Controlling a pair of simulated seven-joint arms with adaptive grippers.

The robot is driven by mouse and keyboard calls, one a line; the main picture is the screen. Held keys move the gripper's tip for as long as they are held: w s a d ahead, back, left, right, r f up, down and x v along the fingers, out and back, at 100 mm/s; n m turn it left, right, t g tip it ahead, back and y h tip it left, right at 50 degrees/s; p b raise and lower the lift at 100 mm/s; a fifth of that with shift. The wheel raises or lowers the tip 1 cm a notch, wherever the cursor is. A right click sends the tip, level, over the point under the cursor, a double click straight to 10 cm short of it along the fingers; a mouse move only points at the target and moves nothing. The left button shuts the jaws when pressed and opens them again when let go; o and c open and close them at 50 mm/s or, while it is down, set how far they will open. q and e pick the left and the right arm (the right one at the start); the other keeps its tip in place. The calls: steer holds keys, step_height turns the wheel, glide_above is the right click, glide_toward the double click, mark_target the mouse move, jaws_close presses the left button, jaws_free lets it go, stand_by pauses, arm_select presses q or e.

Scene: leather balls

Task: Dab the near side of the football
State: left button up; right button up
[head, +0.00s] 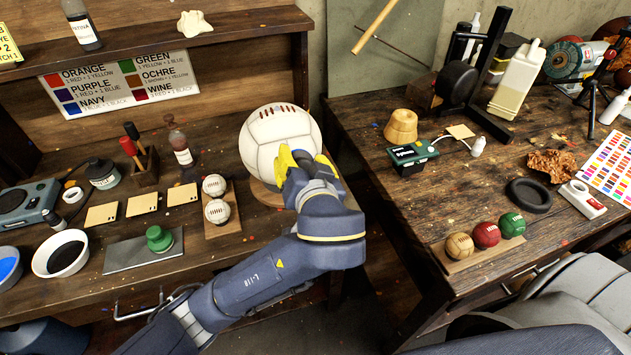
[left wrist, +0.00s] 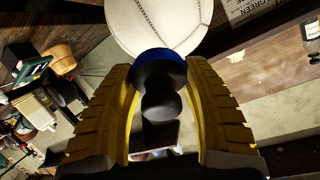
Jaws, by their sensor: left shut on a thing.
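The football (head: 265,140) is a white leather ball with brown lacing on top, resting on a wooden base at the back of the left bench. In the left wrist view the football (left wrist: 160,22) fills the top middle, with a seam line. My left gripper (head: 297,160) is at the ball's near right side, its yellow fingers shut on a black dauber. The dauber (left wrist: 160,105) has a rounded black grip and a blue-edged pad (left wrist: 172,60) facing the ball. Pad and ball overlap in the picture; I cannot tell whether they touch. My right gripper is out of view.
Two small white balls (head: 215,186) sit on a board left of the football. Three coloured balls (head: 486,234) stand on the right bench.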

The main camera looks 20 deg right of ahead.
mark_target(291, 149)
arm_select(q)
steer(key=shift+a+t, duration=0.1)
steer(key=shift+t, duration=0.4)
steer(key=shift+w+f, duration=0.15)
steer(key=shift+w, duration=0.1)
steer(key=shift+w+d+f, duration=0.1)
steer(key=shift+w+f, duration=0.3)
steer(key=shift+w, duration=0.45)
steer(key=shift+w+d+f, duration=0.1)
steer(key=shift+w+f, duration=0.35)
steer(key=shift+w, duration=0.4)
steer(key=shift+w+f, duration=0.4)
steer(key=shift+w, duration=0.45)
steer(key=shift+w+f, duration=0.25)
steer(key=shift+w, duration=0.15)
steer(key=shift+s, duration=0.15)
stand_by(1.3)
steer(key=shift+s+a+r, duration=0.1)
steer(key=shift+s+r, duration=0.45)
steer(key=shift+s, duration=0.45)
steer(key=shift+s+r, duration=0.5)
steer(key=shift+s, duration=0.55)
steer(key=shift+s+a+r, duration=0.1)
steer(key=shift+s+r, duration=0.45)
steer(key=shift+s, duration=0.45)
